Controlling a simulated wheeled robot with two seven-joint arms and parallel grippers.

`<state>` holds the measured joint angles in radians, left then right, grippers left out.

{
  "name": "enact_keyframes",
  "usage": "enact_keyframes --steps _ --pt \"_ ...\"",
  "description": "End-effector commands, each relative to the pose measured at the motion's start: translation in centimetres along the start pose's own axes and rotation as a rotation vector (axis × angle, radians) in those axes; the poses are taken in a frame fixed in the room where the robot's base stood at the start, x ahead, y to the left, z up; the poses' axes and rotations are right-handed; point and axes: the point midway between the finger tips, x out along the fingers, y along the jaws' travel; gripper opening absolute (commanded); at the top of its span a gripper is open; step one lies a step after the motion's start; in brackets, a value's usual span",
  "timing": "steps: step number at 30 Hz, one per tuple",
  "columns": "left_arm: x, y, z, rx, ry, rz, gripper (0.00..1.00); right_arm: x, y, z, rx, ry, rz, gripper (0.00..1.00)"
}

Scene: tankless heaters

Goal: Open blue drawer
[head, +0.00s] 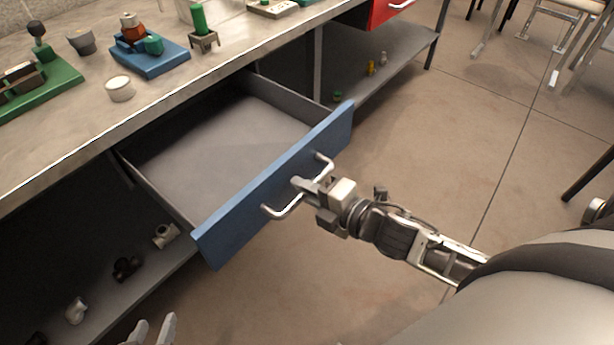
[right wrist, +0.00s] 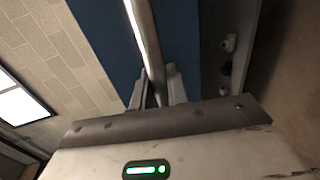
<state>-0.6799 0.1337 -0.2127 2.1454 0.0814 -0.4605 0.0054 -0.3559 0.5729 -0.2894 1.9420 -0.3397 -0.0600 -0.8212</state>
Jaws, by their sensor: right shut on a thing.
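The blue drawer (head: 275,185) is pulled well out from under the workbench, and its empty grey inside (head: 225,140) shows. Its metal bar handle (head: 282,208) is on the blue front, which also shows in the right wrist view (right wrist: 98,35). My right gripper (head: 305,184) is at the middle of the handle, shut on the bar; in the right wrist view the handle (right wrist: 146,45) runs between the fingers (right wrist: 160,88). My left gripper (head: 150,332) shows only as two fingertips at the bottom edge, apart from each other with nothing seen between them.
The workbench top (head: 60,150) holds a blue tray (head: 150,60), a green tray (head: 45,90) and a white round container (head: 120,88). A red drawer (head: 385,10) is at the far end. Pipe fittings lie on the lower shelf (head: 150,270). The floor (head: 450,130) beyond the drawer is clear.

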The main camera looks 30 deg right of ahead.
Motion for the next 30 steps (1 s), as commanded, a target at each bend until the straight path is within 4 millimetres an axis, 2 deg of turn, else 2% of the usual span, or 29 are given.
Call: enact_keyframes --steps 10,11,12,13,26,30 --pt "-0.1 0.0 0.4 0.003 -0.010 0.001 0.36 -0.1 0.0 0.0 -0.002 0.001 0.001 0.00" --pt "-0.1 0.0 0.4 0.003 -0.010 0.001 0.36 -0.1 0.0 0.0 -0.002 0.001 0.001 0.19" --pt "-0.1 0.1 0.4 0.004 -0.010 0.002 0.36 -0.1 0.0 0.0 -0.002 0.001 0.001 0.30" --pt "-0.1 0.1 0.4 0.004 -0.010 0.002 0.36 -0.1 0.0 0.0 -0.002 0.001 0.001 0.36" --pt "-0.2 0.1 0.1 0.004 -0.005 0.003 0.36 -0.2 0.0 0.0 0.000 0.000 0.001 0.36" --pt "-0.2 0.1 0.1 0.004 -0.005 0.003 0.36 -1.1 -0.1 -0.1 0.001 0.001 -0.002 0.36"
